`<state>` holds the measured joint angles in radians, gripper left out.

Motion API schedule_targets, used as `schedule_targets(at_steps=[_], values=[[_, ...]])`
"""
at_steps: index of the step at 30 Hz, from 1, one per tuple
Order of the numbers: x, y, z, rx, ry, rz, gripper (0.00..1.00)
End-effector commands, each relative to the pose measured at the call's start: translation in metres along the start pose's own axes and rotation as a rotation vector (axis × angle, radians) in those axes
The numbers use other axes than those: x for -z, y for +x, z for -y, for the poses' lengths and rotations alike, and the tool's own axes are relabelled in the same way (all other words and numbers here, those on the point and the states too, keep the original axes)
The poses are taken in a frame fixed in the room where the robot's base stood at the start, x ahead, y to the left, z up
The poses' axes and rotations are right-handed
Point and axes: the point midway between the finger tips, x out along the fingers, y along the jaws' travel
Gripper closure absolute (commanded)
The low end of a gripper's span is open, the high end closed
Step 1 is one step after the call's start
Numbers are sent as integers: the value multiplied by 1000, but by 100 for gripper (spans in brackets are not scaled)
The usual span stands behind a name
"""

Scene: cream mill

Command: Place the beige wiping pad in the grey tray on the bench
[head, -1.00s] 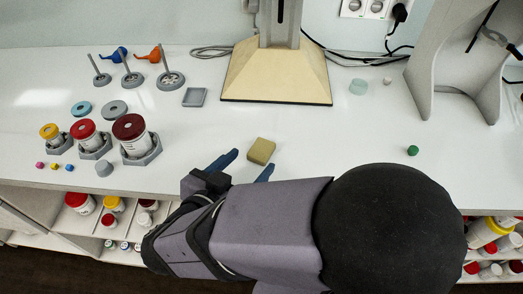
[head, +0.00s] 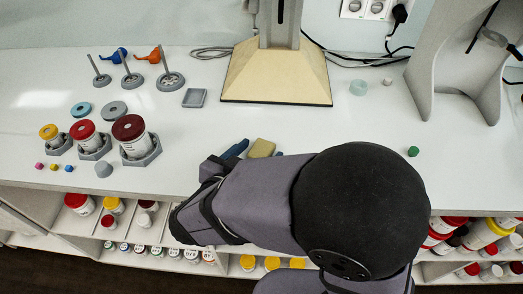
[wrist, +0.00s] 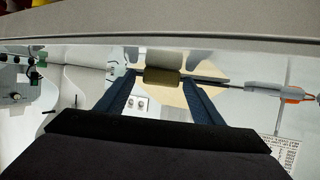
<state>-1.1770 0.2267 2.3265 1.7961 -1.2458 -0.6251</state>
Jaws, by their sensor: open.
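The beige wiping pad (head: 262,147) lies on the white bench near its front edge, partly hidden by my arm in the head view. My gripper (head: 256,152) is open, with one blue finger left of the pad and the other to its right. In the wrist view the pad (wrist: 161,76) shows between the tips of the open fingers (wrist: 160,82), with a gap on each side. I cannot tell whether either finger touches it. The small square grey tray (head: 194,104) is empty on the bench, behind and left of the pad.
Lidded jars in grey holders (head: 137,147) stand left of my gripper. A wooden-based stand (head: 275,85) is behind the pad, and a small green piece (head: 413,151) lies to the right. Shelves of jars (head: 122,209) sit below the front edge. Bench between pad and tray is clear.

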Motion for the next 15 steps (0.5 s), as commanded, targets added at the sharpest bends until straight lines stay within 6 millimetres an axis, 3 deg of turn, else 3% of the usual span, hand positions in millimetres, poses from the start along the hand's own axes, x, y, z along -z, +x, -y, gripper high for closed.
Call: schedule_targets(at_steps=[2, 7, 15], values=[[0, 0, 0, 0, 0, 0, 41], [0, 0, 0, -1, 0, 0, 82], [0, 0, 0, -1, 0, 0, 86]])
